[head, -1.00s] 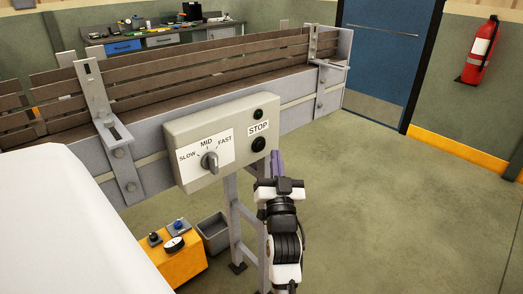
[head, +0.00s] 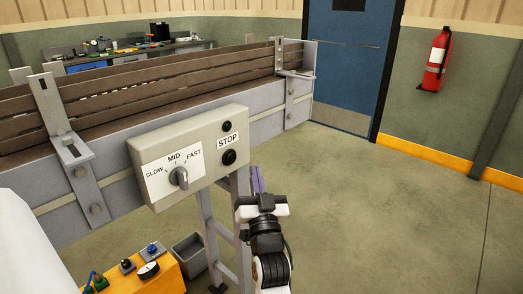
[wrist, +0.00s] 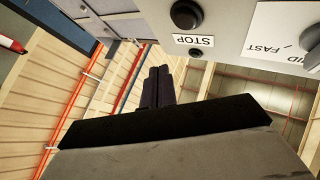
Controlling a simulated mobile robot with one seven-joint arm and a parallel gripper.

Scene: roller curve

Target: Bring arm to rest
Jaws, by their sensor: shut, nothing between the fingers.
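My gripper (head: 256,180) is at the end of my arm, low and to the right of the control box (head: 205,150) in the head view. Its fingers are together and hold nothing. In the wrist view the dark fingers (wrist: 158,87) lie side by side, below the STOP label and apart from the box. The black STOP button (head: 229,157) is on the right of the box, with a small dark round lamp (head: 227,126) above it. The speed knob (head: 180,178) stands roughly toward MID.
The conveyor (head: 200,98) with slatted side boards runs behind the box, on grey legs (head: 212,232). A yellow unit (head: 165,272) and a grey bin (head: 188,252) stand below. Open floor (head: 370,210) lies to the right, before the blue door (head: 345,70) and fire extinguisher (head: 435,62).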

